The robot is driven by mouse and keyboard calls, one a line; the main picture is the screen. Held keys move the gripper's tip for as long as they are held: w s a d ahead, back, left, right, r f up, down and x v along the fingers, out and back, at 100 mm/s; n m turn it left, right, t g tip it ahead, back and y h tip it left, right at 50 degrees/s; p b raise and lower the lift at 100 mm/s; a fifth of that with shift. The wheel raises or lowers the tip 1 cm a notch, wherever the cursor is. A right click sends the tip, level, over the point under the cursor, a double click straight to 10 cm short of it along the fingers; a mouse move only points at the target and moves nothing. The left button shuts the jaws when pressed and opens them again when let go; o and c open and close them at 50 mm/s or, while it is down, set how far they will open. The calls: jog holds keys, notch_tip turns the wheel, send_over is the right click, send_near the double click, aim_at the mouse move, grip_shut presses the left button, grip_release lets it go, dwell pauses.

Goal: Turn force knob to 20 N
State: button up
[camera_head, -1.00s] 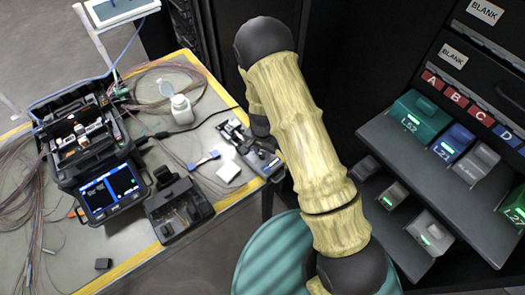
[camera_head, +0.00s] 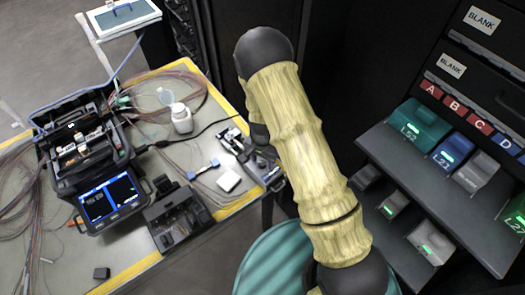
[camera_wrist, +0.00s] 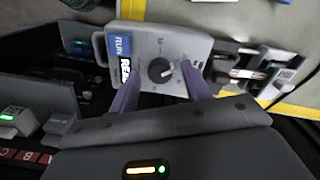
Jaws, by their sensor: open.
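In the wrist view, a grey box-shaped device (camera_wrist: 205,48) carries a round dark knob (camera_wrist: 160,70) with a light pointer mark. The marks around the knob are too small to read. In the head view, the device with small fixtures (camera_head: 262,168) stands at the table's right edge. My arm hides my gripper there.
A fusion splicer (camera_head: 85,150) with a lit screen stands on the yellow-edged table (camera_head: 128,250). A black tray (camera_head: 178,218), a white bottle (camera_head: 181,118) and loose fibres lie around. A rack (camera_head: 415,205) with lettered slots is at the right.

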aim_at(263, 163)
notch_tip(263, 163, up, 17)
jog(key=b, duration=0.1)
dwell(0.4)
jog(key=shift+d+r, duration=0.1)
jog(key=shift+r, duration=0.05)
jog(key=s+d+r+n+t, duration=0.2)
jog(key=s+d+r+n, duration=0.4)
jog(key=s+d, duration=0.7)
jog(key=shift+d+r+t, duration=0.2)
jog(key=shift+r+t, duration=0.1)
jog(key=shift+r, duration=0.6)
